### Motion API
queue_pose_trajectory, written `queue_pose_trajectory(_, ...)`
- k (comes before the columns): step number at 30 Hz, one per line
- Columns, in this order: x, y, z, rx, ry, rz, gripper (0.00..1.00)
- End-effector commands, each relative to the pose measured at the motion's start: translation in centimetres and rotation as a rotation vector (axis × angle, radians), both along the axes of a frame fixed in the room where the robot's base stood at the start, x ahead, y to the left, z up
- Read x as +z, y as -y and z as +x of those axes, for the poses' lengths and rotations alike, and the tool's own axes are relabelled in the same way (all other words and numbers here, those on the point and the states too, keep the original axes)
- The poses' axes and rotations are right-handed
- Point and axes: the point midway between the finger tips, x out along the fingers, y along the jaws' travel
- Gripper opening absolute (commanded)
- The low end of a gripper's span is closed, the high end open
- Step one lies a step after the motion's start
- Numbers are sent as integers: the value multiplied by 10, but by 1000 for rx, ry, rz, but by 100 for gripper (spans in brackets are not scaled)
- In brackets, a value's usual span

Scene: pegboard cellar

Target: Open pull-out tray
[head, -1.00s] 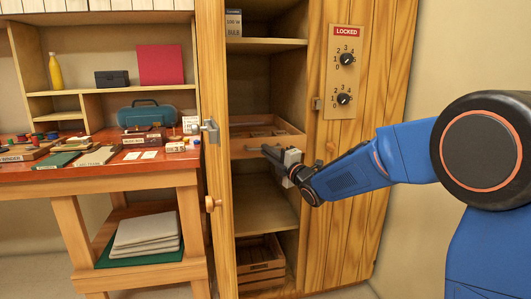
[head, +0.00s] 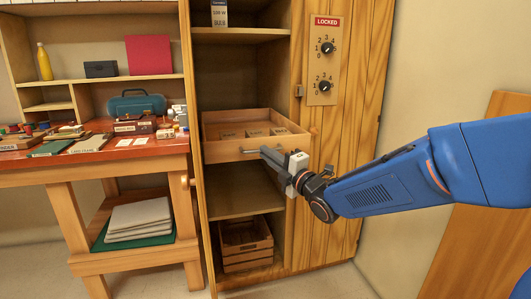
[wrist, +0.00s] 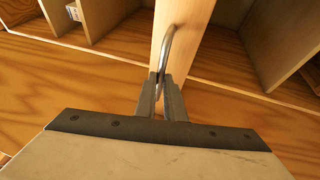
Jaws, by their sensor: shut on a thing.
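The pull-out tray (head: 226,152) is a light wooden drawer in the tall cabinet, with small compartments inside. It sticks out past the shelf front. My gripper (head: 272,156) is at the tray's front. In the wrist view my gripper (wrist: 162,92) is shut on the curved metal handle (wrist: 170,48) of the tray front (wrist: 189,36). The jaws hide the lower end of the handle.
A slatted crate (head: 245,258) sits at the cabinet bottom. A panel marked LOCKED with two dials (head: 324,60) is on the right. A wooden board (head: 478,240) stands at far right.

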Motion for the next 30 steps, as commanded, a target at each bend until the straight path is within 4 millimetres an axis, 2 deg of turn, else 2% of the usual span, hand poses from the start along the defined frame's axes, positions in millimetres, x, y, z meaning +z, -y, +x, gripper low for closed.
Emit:
queue_pose_trajectory(12,-1,1,-3,0,-2,0,0)
queue_pose_trajectory(13,-1,1,-3,0,-2,0,12)
queue_pose_trajectory(15,-1,1,-3,0,-2,0,28)
queue_pose_trajectory(25,0,2,-4,-1,-1,0,28)
queue_pose_trajectory(30,-3,12,-15,-3,-2,1,28)
